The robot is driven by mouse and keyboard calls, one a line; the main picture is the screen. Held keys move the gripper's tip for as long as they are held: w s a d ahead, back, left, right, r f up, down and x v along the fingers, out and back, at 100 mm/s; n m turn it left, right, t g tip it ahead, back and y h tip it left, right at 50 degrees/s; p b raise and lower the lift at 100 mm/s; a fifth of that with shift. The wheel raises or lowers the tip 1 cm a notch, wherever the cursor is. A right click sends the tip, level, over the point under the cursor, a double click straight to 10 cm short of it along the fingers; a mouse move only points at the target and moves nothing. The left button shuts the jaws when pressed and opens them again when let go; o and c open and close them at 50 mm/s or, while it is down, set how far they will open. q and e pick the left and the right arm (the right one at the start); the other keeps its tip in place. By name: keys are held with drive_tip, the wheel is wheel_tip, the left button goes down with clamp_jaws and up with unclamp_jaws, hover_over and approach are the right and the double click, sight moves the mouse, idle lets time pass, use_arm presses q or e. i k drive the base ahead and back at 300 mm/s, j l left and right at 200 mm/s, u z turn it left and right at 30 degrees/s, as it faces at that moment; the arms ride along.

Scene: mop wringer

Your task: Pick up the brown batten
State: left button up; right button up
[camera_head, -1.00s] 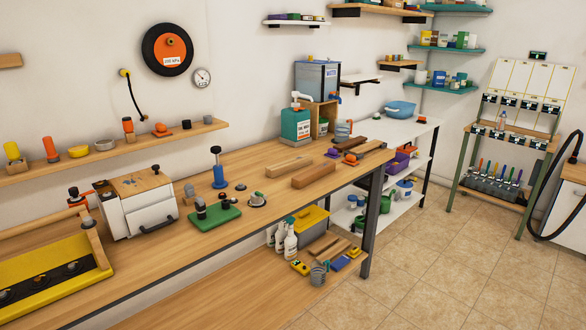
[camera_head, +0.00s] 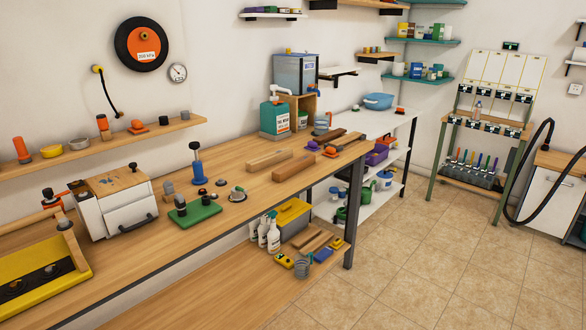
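Several wooden battens lie flat on the long wooden workbench (camera_head: 150,238). A reddish-brown batten (camera_head: 294,167) lies near its front edge, right of the middle. A paler tan batten (camera_head: 267,159) lies just behind it. Farther right, a dark brown batten (camera_head: 329,136) and a mid-brown batten (camera_head: 350,140) lie close to small orange and purple items. I cannot tell from the view alone which of the brown ones the task names. Nothing is holding any of them. Neither of my grippers is in view.
A green block (camera_head: 195,212), a blue-handled tool (camera_head: 197,170) and a white box (camera_head: 118,208) stand on the bench to the left. A teal canister (camera_head: 275,117) stands behind the battens. Below, the lower shelf holds bottles and a yellow box (camera_head: 292,217). The tiled floor (camera_head: 430,260) at right is clear.

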sight(280, 175)
drive_tip(key=i+l+u, duration=0.1)
drive_tip(key=i+l, duration=0.2)
drive_tip(key=i+l+u, duration=0.15)
drive_tip(key=i+l, duration=0.2)
drive_tip(key=i+l+u, duration=0.1)
drive_tip(key=i+l, duration=0.15)
drive_tip(key=l, duration=0.3)
drive_tip(key=i+l+u, duration=0.15)
drive_tip(key=i+l, duration=0.15)
drive_tip(key=l, duration=0.15)
drive_tip(key=i+l+u, duration=0.1)
drive_tip(key=i+l, duration=0.15)
drive_tip(key=l, duration=0.2)
drive_tip(key=i+l+u, duration=0.1)
drive_tip(key=l, duration=0.4)
drive_tip(key=i+l+u, duration=0.15)
drive_tip(key=i+l, duration=0.15)
drive_tip(key=l, duration=0.2)
drive_tip(key=i+l+u, duration=0.1)
drive_tip(key=l, duration=0.45)
drive_tip(key=i, duration=0.1)
